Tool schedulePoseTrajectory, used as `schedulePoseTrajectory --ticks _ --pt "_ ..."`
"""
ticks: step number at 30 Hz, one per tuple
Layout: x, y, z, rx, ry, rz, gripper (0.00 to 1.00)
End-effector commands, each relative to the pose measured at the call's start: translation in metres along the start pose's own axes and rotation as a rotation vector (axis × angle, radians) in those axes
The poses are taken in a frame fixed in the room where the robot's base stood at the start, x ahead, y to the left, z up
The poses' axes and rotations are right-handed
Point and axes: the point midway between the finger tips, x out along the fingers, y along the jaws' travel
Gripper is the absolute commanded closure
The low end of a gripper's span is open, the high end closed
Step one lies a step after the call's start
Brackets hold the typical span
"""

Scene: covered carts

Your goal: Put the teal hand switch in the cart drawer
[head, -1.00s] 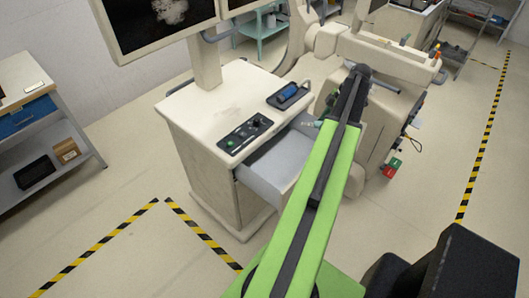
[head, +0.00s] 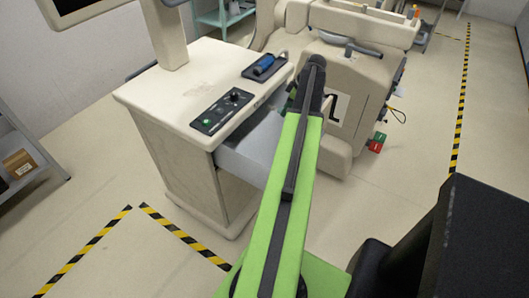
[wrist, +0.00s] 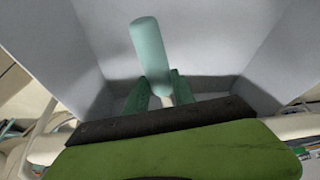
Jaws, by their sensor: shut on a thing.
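The teal hand switch (wrist: 148,45) shows in the wrist view as a smooth rounded teal cylinder with a pale narrower end between the fingers. My gripper (wrist: 160,92) is shut on it at that pale end. The cart drawer (wrist: 225,35) fills the wrist view behind the switch, with light grey walls and floor. The switch is over or inside the drawer; I cannot tell its exact height. In the head view the drawer (head: 245,152) is pulled open at the cart's right side. My arm hides part of the drawer, my fingers and the switch there.
The cart top (head: 185,75) carries a black control panel (head: 222,111) and a blue-handled item (head: 264,65) in a black tray. A large cream machine (head: 350,85) stands close behind the arm. Floor between the striped tape (head: 185,236) and the cart is clear.

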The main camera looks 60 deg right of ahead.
Motion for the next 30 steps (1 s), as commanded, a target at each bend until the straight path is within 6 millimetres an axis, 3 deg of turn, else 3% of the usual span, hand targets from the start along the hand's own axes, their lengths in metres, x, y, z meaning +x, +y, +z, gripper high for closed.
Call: schedulePoseTrajectory --ticks 1,3,10,22,25,30 --pt "0.016 0.003 -0.008 0.063 0.0 0.028 1.0" --pt "0.023 0.009 -0.014 0.143 -0.002 0.062 1.0" --pt "0.028 0.011 -0.02 0.215 -0.002 0.09 1.0" --pt "0.101 -0.073 -0.036 0.21 -0.002 0.088 1.0" --pt "0.11 -0.086 -0.041 0.21 -0.002 0.088 1.0" --pt "0.112 -0.09 -0.045 0.212 -0.003 0.088 1.0"
